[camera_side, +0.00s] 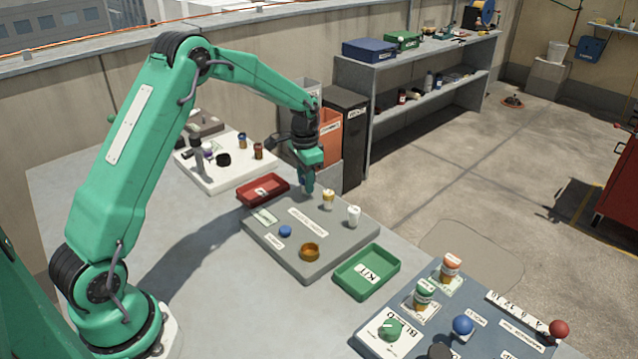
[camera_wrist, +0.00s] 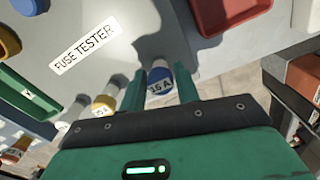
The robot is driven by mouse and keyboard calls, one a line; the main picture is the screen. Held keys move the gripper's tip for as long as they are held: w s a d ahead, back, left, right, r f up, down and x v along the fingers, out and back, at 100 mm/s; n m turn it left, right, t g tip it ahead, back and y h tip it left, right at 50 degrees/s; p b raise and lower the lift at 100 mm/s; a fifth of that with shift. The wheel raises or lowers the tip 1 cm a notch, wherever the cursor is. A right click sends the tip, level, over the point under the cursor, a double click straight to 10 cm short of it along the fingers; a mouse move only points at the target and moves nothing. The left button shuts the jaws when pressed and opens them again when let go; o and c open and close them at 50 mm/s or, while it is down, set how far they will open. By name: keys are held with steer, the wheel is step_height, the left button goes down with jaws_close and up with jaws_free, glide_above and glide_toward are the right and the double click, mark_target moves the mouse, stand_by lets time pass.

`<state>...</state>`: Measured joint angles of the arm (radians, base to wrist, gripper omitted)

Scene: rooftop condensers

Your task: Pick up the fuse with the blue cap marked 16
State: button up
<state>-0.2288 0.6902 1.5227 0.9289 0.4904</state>
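The fuse with the blue cap (camera_wrist: 158,82) stands between my two fingers in the wrist view; its white marking looks like 16 A, with the first digit unclear. My gripper (camera_wrist: 161,90) points down with a finger on each side of the fuse. Whether both fingers touch it is not clear. In the side view my gripper (camera_side: 307,187) is low over the back corner of the grey fuse tester board (camera_side: 262,237) and mostly hides the fuse. A yellow-capped fuse (camera_side: 328,199) and a white fuse (camera_side: 354,216) stand along the same edge to the right.
A red tray (camera_side: 251,198) lies left of my gripper, and a green kit tray (camera_side: 366,290) lies at the board's right. The board carries a blue knob (camera_side: 285,231) and an orange ring (camera_side: 310,252). Bins (camera_side: 345,125) stand behind.

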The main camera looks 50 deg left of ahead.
steer(key=c, duration=0.5)
steer(key=shift+c, duration=0.2)
steer(key=shift+r, duration=0.15)
steer(key=shift+r, duration=0.5)
steer(key=r, duration=0.3)
steer(key=shift+d+r, duration=0.1)
steer(key=shift+d, duration=0.1)
steer(key=s+d+r, duration=0.3)
steer(key=d+r, duration=0.3)
steer(key=d, duration=0.4)
steer(key=shift+s+d+r, duration=0.3)
steer(key=shift+d, duration=0.05)
